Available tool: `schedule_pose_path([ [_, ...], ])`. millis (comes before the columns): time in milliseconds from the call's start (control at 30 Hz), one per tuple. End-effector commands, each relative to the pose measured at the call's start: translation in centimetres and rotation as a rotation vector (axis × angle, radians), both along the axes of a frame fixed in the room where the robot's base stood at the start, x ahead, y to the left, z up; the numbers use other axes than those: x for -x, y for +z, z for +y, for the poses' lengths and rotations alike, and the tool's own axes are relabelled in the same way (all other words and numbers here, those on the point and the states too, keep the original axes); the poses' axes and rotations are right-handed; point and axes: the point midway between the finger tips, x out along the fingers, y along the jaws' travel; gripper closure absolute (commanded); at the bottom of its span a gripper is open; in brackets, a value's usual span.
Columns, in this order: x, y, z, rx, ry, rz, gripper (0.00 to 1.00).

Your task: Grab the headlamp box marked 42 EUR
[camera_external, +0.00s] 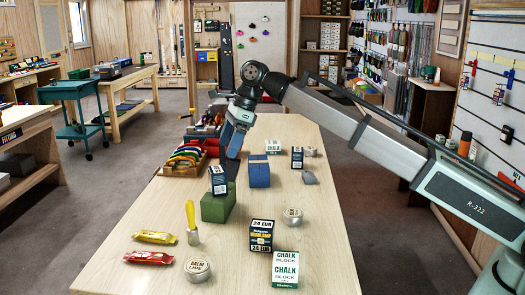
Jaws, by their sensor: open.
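A dark blue headlamp box (261,236) near the front of the table reads 24 EUR. A similar small dark box (218,181) stands on a green block (217,207). Another small dark box (297,158) stands farther back, right of a blue block (259,172). The prices on these two are too small to read, so I cannot tell which is marked 42 EUR. My gripper (229,172) is open and points down, just behind and right of the box on the green block. Its fingertips are partly hidden, and I cannot tell whether they touch anything.
A white chalk box (285,270), round tins (197,270), yellow and red bars (150,257) and a yellow-handled tool (191,222) lie toward the front. A wooden tray of colourful gear (184,160) is at left.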

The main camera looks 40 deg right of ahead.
Motion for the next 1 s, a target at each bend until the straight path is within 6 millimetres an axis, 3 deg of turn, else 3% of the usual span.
schedule_pose_path([
  [200, 0.0, 0.0, 0.0, 0.0, 0.0, 0.0, 0.09],
  [333, 0.0, 0.0, 0.0, 0.0, 0.0, 0.0, 0.21],
  [633, -0.4, 0.0, -0.7, 0.0, -0.009, -0.001, 0.21],
  [767, -1.9, -0.2, -3.7, 0.001, -0.049, 0.003, 0.21],
  [1000, -4.5, -1.5, -11.2, 0.006, -0.145, 0.014, 0.21],
])
